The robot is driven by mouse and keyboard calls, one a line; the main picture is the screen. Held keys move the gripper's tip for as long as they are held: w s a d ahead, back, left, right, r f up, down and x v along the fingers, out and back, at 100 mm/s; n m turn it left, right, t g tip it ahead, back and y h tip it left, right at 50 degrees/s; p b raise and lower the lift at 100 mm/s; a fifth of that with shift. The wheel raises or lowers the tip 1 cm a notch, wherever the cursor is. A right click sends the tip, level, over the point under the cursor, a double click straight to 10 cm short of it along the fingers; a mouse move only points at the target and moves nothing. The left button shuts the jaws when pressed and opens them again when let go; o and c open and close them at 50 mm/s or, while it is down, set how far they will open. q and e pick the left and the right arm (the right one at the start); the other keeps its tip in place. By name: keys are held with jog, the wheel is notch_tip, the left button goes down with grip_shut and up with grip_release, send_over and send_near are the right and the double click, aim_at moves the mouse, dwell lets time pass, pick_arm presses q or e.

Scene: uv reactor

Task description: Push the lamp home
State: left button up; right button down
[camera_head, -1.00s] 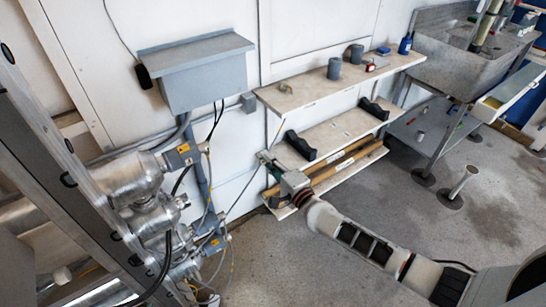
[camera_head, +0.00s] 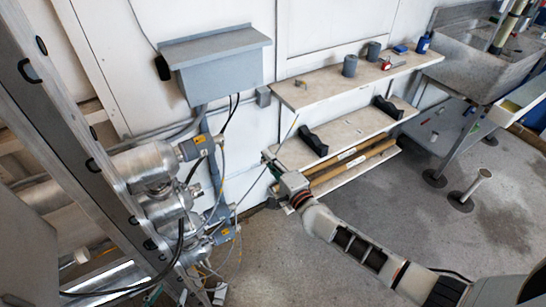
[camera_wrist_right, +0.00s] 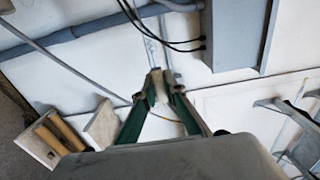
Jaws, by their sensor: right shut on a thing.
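My right gripper (camera_head: 271,162) has green fingers and sits in front of the shelf's left end, to the right of the reactor's metal housings (camera_head: 160,205). In the right wrist view its fingers (camera_wrist_right: 160,82) are closed together at the tips around something slim. A thin pale line (camera_head: 287,138) runs up and right from the gripper, and another runs down and left towards the housings. I take this to be the lamp, but it is too thin to tell from a cable. The housings have grey end fittings with yellow labels (camera_head: 199,147). My left gripper is out of view.
A grey wall box (camera_head: 220,68) with hanging cables is above the housings. Wooden shelves (camera_head: 300,93) hold grey cups (camera_head: 350,65), black cradles (camera_head: 313,142) and small items. A steel sink (camera_head: 470,70) stands at right. Loose cables surround the housings. Floor is open at lower right.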

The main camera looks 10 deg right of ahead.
aim_at(220, 179)
pick_arm(q)
jog(key=shift+w+r+p, duration=0.4)
jog(key=shift+r, duration=0.45)
pick_arm(e)
jog(key=shift+s+a, duration=0.2)
jog(key=shift+a, duration=0.45)
jog(key=shift+s+a, duration=0.25)
jog(key=shift+a, duration=0.35)
jog(key=shift+s+a, duration=0.2)
jog(key=shift+a, duration=0.45)
pick_arm(q)
jog(key=shift+w+r, duration=0.35)
jog(key=shift+r, duration=0.15)
pick_arm(e)
jog(key=shift+a, duration=0.15)
pick_arm(q)
jog(key=shift+r+p, duration=0.35)
jog(key=shift+p, duration=0.05)
pick_arm(e)
jog(key=shift+s+a+r, duration=0.1)
jog(key=shift+s+a, duration=0.2)
jog(key=shift+a, duration=0.5)
jog(key=shift+s+a+f, duration=0.1)
jog(key=shift+s+a, duration=0.25)
jog(key=shift+a, duration=0.5)
jog(key=shift+s+a+r, duration=0.1)
jog(key=shift+s+a, duration=0.2)
jog(key=shift+a, duration=0.5)
jog(key=shift+s+a, duration=0.1)
jog(key=shift+a, duration=0.25)
